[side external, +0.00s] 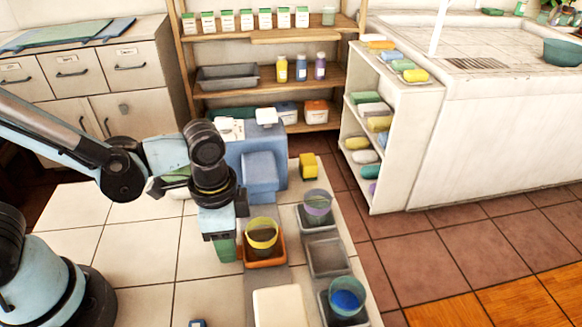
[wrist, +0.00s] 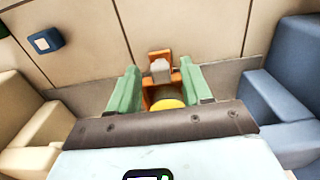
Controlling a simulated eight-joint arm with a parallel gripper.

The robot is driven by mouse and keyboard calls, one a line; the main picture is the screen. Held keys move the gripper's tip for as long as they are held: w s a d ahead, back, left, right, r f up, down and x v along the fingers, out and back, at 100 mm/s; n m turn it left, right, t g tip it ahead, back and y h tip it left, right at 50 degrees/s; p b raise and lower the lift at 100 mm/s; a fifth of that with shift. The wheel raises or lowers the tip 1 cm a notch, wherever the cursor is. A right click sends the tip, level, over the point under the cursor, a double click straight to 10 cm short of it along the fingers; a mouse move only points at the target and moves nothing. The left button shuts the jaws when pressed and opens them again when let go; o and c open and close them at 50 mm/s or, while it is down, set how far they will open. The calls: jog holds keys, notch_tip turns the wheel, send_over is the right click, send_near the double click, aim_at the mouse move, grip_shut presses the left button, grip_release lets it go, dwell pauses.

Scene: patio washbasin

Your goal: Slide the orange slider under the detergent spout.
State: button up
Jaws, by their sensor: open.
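The orange slider (side external: 268,262) sits low on a grey track, with a yellow-rimmed cup (side external: 262,234) on it. In the wrist view, the slider's orange end (wrist: 160,54) and a pale grey piece show between the two green fingers, with part of the yellow cup (wrist: 168,103) nearer. My gripper (side external: 225,250) points down at the slider's left side; in the wrist view, my gripper (wrist: 160,70) is open, with its fingers on either side of the pale piece. Contact cannot be told. A blue dispenser-like block (side external: 262,168) stands behind the slider. I cannot make out the detergent spout.
A cream block (side external: 278,305) stands in front of the slider. Grey trays hold a purple-rimmed cup (side external: 317,203) and a teal cup with blue contents (side external: 347,298) to the right; a tray (side external: 328,257) between them is empty. A yellow block (side external: 308,166) stands behind. Tiles at left are mostly clear.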

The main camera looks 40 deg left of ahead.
notch_tip(320, 180, up, 12)
dwell(0.9)
jog(key=shift+f+m, duration=2)
jog(key=shift+m, duration=4)
jog(key=shift+f+m, duration=2)
jog(key=shift+m, duration=4)
jog(key=shift+f+m, duration=2)
jog(key=shift+m, duration=4)
